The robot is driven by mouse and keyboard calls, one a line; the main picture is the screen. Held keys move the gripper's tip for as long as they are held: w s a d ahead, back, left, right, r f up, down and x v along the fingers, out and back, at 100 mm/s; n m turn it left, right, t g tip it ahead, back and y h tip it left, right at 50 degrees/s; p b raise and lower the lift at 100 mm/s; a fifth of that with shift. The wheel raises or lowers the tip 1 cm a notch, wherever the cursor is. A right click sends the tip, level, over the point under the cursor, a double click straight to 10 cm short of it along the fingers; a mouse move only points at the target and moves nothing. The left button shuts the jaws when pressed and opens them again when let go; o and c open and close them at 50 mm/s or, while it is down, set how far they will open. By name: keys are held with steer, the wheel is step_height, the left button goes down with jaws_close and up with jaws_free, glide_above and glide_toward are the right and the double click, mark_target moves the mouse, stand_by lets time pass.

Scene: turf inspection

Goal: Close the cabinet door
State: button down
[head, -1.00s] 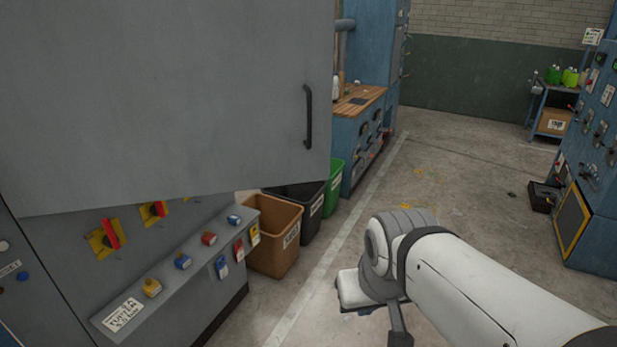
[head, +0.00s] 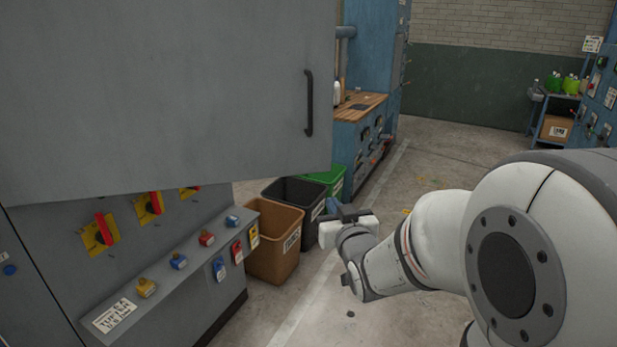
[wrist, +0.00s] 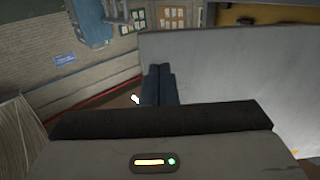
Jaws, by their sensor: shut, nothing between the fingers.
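The grey cabinet door (head: 160,80) stands open and fills the upper left of the head view. Its black vertical handle (head: 308,103) is near the free edge. The grey cabinet (head: 150,265) shows below and behind it. My gripper (head: 347,211) is to the right of and below the door's free edge, apart from the handle in the picture. In the wrist view its dark fingers (wrist: 158,85) are together with nothing between them. A large grey panel to their right, apparently the door (wrist: 235,70), is close by. The handle cannot be made out there.
Below the door are red rotary switches (head: 149,207) and a ledge with coloured padlocks (head: 178,261). Brown (head: 275,250), black (head: 293,192) and green (head: 330,177) bins stand beside the cabinet. A blue workbench (head: 360,130) is behind. Open floor lies to the right.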

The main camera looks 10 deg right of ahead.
mark_target(314, 171)
steer(key=w+p, duration=0.1)
steer(key=w, duration=0.3)
steer(key=w+a+p, duration=0.1)
steer(key=w+p, duration=0.1)
steer(key=w, duration=0.3)
steer(key=w+p, duration=0.1)
steer(key=w, duration=0.4)
steer(key=shift+a+r+p, duration=0.1)
steer(key=shift+a+p, duration=0.05)
steer(key=shift+p, duration=0.2)
